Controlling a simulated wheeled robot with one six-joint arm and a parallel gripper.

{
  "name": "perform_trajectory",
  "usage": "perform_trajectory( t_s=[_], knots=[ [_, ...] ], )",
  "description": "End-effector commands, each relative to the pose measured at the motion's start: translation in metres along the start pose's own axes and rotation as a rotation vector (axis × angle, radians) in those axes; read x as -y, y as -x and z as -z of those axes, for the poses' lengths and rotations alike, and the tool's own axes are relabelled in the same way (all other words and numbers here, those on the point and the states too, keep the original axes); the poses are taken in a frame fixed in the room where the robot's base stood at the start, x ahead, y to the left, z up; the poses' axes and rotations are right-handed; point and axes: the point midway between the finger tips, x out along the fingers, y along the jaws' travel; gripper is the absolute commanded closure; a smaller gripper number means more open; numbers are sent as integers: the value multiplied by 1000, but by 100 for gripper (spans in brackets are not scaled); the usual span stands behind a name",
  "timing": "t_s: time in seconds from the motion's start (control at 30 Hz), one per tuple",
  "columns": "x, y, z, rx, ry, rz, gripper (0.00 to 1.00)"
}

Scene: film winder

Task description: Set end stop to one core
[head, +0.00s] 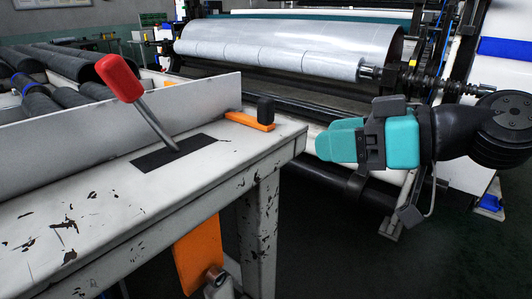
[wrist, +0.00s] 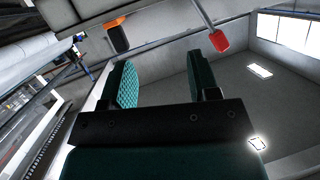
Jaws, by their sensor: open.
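The end stop is likely the orange bar (head: 250,121) with an upright black knob (head: 265,109), lying near the far right corner of the white bench. In the wrist view the black knob (wrist: 118,39) and orange bar (wrist: 113,22) show at the top, left of centre. My gripper (head: 323,141), with teal fingers, hangs in the air right of the bench corner, pointing left and apart from the stop. In the wrist view my gripper (wrist: 165,65) has its fingers spread with nothing between them. Any stop markings are not visible.
A red-handled lever (head: 120,79) rises tilted from a black slot plate (head: 173,152) on the bench (head: 80,200). A low white wall (head: 120,120) runs along the bench's back. A large film roll (head: 285,50) sits on the machine behind. Open air separates my gripper from the bench corner.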

Motion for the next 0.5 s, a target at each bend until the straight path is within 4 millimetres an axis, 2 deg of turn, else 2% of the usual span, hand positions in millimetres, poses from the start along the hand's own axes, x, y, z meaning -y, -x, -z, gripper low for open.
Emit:
perform_trajectory(
  t_s=[0.03, 0.2, 0.37, 0.5],
  knots=[
    [-19, -4, -19, -76, 15, -40, 45],
    [-52, 4, -15, -251, 68, -148, 45],
    [-63, 8, -8, -302, 81, -187, 45],
    [-64, 0, 2, -304, 78, -184, 45]
  ],
)
